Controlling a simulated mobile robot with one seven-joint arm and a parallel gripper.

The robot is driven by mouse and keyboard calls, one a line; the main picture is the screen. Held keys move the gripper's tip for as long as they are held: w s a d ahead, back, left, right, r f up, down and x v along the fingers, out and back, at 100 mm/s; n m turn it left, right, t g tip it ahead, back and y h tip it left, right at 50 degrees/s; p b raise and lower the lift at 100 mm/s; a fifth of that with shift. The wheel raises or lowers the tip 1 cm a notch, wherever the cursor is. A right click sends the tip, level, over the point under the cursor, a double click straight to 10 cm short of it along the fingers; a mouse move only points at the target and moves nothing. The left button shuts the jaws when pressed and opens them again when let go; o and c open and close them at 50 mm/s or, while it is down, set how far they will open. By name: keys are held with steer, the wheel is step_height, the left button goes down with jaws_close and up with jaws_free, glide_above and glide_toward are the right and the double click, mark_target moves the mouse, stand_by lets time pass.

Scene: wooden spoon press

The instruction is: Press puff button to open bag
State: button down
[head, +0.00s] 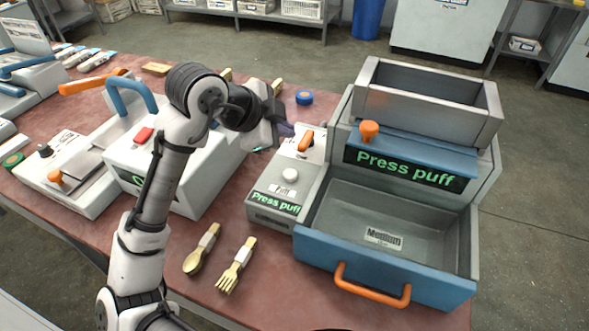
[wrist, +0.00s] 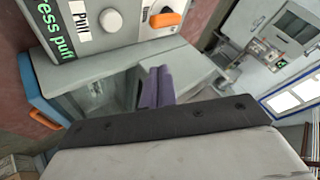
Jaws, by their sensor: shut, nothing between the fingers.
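The control box (head: 272,212) has a white round puff button (head: 290,175), an orange switch (head: 305,141) and a green "Press puff" display. In the wrist view the puff button (wrist: 110,20) is at the top, beside its "Puff" label, with the orange switch (wrist: 166,19) to its right. My gripper (head: 287,130) is shut and empty near the back left of the box, apart from the button. Its purple fingers (wrist: 157,88) show together in the wrist view. I cannot make out a bag in either view.
Right of the box stands a grey press with an open blue-fronted drawer (head: 385,274), an orange handle (head: 370,291) and an orange knob (head: 369,131). A wooden spoon (head: 202,248) and fork (head: 237,266) lie in front. White machines crowd the table's left.

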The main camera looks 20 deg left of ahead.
steer(key=b, duration=0.7)
glide_toward(294, 172)
steer(key=w+f, duration=0.1)
steer(key=w+d, duration=0.1)
steer(key=w, duration=0.1)
steer(key=w+f, duration=0.1)
steer(key=shift+w+d+f, duration=0.35)
steer(key=shift+d, duration=0.05)
steer(key=shift+f, duration=0.1)
stand_by(1.1)
steer(key=shift+f+b, duration=0.3)
steer(key=shift+b, duration=0.1)
steer(key=shift+f+b, duration=0.4)
steer(key=shift+f, duration=0.05)
stand_by(0.5)
steer(key=shift+s+d+f+b, duration=0.15)
steer(key=shift+f+b, duration=0.2)
steer(key=shift+b, duration=0.05)
stand_by(0.6)
steer(key=shift+w+r+p, duration=0.25)
steer(key=shift+r+p, duration=0.4)
steer(key=shift+r, duration=0.25)
